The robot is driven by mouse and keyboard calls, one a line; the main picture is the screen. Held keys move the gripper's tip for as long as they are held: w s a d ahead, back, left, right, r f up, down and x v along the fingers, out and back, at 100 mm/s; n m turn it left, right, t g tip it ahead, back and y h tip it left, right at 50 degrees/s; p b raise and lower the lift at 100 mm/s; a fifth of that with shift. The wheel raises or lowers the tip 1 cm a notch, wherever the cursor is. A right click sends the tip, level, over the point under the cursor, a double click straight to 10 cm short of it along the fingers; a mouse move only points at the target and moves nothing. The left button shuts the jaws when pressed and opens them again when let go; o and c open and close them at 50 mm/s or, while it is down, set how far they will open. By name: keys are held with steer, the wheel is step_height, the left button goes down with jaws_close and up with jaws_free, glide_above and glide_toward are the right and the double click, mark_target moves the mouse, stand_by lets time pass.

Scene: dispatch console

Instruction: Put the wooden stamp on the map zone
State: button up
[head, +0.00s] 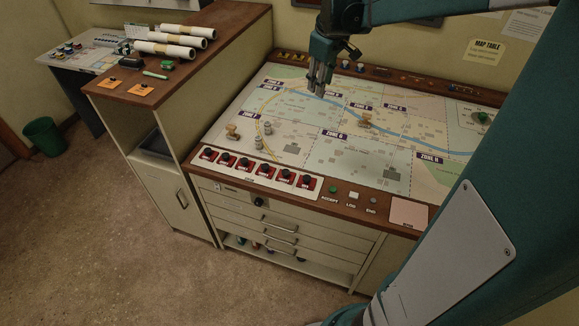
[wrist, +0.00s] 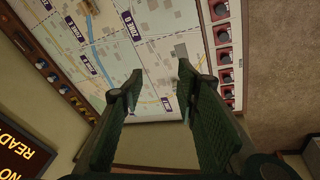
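The map table (head: 330,165) is a pale printed map split into labelled zones. A small wooden, stamp-like piece (head: 232,131) stands near its left front edge, and another wooden piece (head: 366,120) stands near the middle, right of the Zone G label. I cannot tell for sure which is the stamp. My gripper (head: 317,92) hangs above the back left part of the map, apart from both pieces. In the wrist view my gripper (wrist: 159,70) has its fingers spread with only map between them. A wooden piece (wrist: 88,6) is partly cut off at the top there.
Two grey pieces, one nearer (head: 258,143) and one behind it (head: 268,128), stand beside the left wooden piece. Red-based knobs (head: 245,163) line the front edge. A green-topped piece (head: 482,118) is at the right. A taller cabinet (head: 200,85) with paper rolls stands left.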

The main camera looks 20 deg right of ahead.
steer(key=s+a+r+m+t, duration=0.2)
steer(key=s+a, duration=1.1)
steer(key=a, duration=0.2)
steer(key=s+a+f+m+t, duration=0.1)
steer(key=s+a+f, duration=0.1)
steer(key=s+a, duration=0.2)
steer(key=s+a+f+m+t+y, duration=0.1)
steer(key=s+a+f, duration=0.1)
steer(key=s+a, duration=0.3)
steer(key=s, duration=0.4)
steer(key=shift+s+f+m, duration=0.15)
steer(key=shift+f+m, duration=0.25)
